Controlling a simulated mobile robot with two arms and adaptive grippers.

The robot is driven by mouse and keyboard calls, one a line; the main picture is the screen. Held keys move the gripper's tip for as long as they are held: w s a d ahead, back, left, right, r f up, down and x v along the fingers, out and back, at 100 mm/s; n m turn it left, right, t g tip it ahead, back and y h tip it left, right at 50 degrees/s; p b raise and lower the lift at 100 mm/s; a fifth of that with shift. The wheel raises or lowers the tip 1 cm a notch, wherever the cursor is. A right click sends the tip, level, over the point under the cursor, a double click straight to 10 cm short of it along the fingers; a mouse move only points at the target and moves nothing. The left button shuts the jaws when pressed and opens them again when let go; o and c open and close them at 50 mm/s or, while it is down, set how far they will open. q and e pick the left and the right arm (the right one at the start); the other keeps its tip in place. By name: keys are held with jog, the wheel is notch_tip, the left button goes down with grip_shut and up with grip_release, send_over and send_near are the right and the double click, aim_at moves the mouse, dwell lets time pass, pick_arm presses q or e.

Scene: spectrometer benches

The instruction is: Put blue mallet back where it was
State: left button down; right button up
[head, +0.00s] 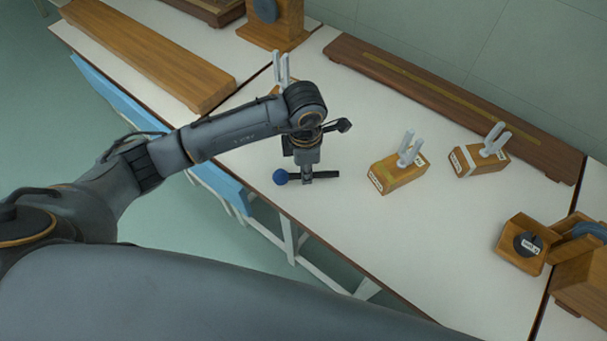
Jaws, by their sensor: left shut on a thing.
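The blue mallet has a round blue head (280,177) and a dark handle (326,174) that points right. My left gripper (307,176) is shut on the mallet between the head and the handle's end. The mallet lies roughly level, over the white bench top near its front edge. I cannot tell whether it touches the bench. My right gripper is not in view.
Two wooden blocks with grey tuning forks (397,173) (479,157) stand to the right. Another fork (281,70) shows behind my left arm. A long wooden board (455,105) lies along the back. Wooden boxes (525,243) stand at far right. White bench (400,245) is clear in front.

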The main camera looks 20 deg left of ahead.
pick_arm(q)
jog(key=f, duration=0.2)
jog(key=f+p, duration=0.1)
jog(key=shift+w+a+f, duration=0.25)
jog(key=shift+a+f, duration=0.15)
jog(key=shift+f, duration=0.15)
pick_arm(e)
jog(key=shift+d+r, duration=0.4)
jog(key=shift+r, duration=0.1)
pick_arm(q)
jog(key=shift+f, duration=0.1)
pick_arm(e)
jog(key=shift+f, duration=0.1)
pick_arm(q)
jog(key=c, duration=1.8)
grip_release()
jog(key=shift+f, duration=0.1)
jog(key=o, duration=0.4)
jog(key=shift+o, duration=0.2)
